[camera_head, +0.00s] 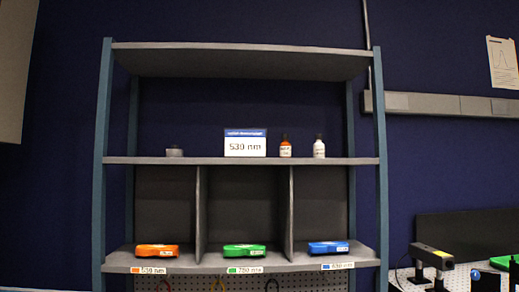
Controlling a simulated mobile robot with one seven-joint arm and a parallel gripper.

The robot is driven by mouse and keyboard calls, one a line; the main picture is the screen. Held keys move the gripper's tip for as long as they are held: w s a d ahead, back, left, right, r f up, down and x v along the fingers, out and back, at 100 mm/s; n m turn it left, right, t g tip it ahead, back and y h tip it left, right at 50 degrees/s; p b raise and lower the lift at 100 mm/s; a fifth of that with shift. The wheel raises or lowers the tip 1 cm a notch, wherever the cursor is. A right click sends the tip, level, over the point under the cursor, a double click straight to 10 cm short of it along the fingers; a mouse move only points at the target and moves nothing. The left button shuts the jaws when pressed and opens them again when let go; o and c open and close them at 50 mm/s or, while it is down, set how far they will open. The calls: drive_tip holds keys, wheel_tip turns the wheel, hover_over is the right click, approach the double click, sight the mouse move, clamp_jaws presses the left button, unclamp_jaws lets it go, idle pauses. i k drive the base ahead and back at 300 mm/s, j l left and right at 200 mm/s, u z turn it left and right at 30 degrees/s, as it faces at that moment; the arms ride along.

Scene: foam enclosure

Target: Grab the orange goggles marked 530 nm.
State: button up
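An orange case (156,250) lies flat in the left compartment of a grey shelf. An orange-marked label (149,270) on the shelf edge below it seems to read 530 nm, though the print is small. A sign (245,143) on the middle shelf appears to read 530 nm. My gripper is not in view.
A green case (244,251) and a blue case (328,248) lie in the other compartments, split by upright dividers (289,213). Small bottles (319,147) stand on the middle shelf (205,160). At right, a black device (434,256) stands on a bench. Blue posts (101,170) flank the shelf.

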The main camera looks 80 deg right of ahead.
sight(164, 251)
drive_tip(key=z, duration=2.4)
